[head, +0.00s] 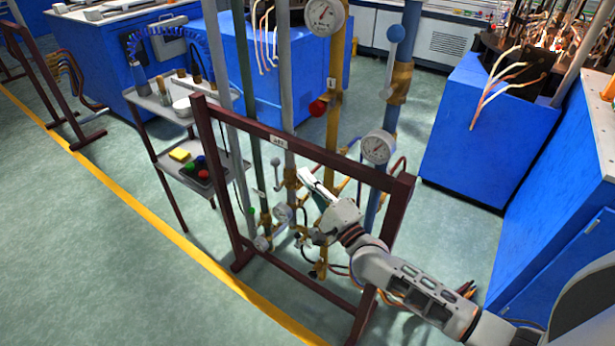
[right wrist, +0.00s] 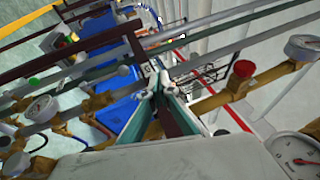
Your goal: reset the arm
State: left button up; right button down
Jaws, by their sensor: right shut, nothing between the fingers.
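My right arm reaches in from the lower right of the head view. Its white gripper (head: 312,182) is in front of the pipes of a dark red metal frame (head: 330,160), pointing up and left. In the right wrist view the fingers (right wrist: 155,82) meet at their tips, with nothing seen between them. Pipes and gauges lie behind and around the fingers; I cannot tell whether the gripper touches any. My left gripper is not in view.
Open green floor (head: 80,250) lies at the lower left.

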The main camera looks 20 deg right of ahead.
jog(key=shift+s, duration=0.15)
dwell(0.3)
jog(key=s+a+f+n+g, duration=0.2)
jog(key=s+f+n, duration=0.4)
jog(key=s+f, duration=0.1)
jog(key=s+a+f+n+g, duration=0.2)
jog(key=s+f+n+g, duration=0.1)
jog(key=s+f+n, duration=0.4)
jog(key=s+d+f+n+g+h, duration=0.2)
jog(key=s+d+f+n, duration=0.1)
jog(key=s+f, duration=0.2)
jog(key=s+d+f+n+g+h, duration=0.1)
jog(key=s+d+f+n+h, duration=0.1)
jog(key=s+f, duration=0.4)
jog(key=s+d+n, duration=0.1)
jog(key=s, duration=0.1)
jog(key=shift+s+n+g, duration=0.3)
jog(key=shift+g, duration=0.1)
jog(key=shift+d, duration=0.1)
